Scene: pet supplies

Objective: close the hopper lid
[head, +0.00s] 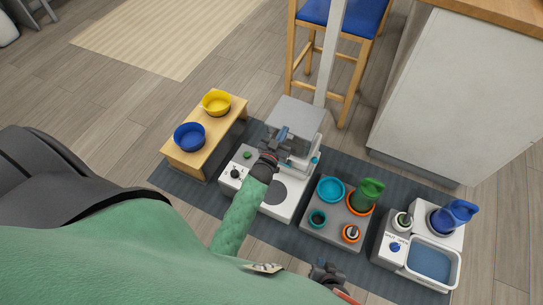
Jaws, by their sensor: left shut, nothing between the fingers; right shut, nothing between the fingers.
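The feeder, a white and grey machine (243,180) with dark knobs and a round dark plate, stands on the dark mat. Its hopper is at the back, with a flat grey lid (298,112) on top. I cannot tell whether the lid lies fully flat on the hopper. My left gripper (282,134) is shut and empty, at the front side of the hopper close to the lid's front edge. It hides part of the hopper front, and I cannot tell if it touches. My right gripper (325,268) is shut and empty, low in the picture, in front of the mat.
A wooden stand (190,158) with a yellow bowl (216,102) and a blue bowl (190,136) is on the left. A grey unit (322,231) with teal and green vessels and a white washing unit (391,250) are on the right. A stool (303,50) stands behind the hopper.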

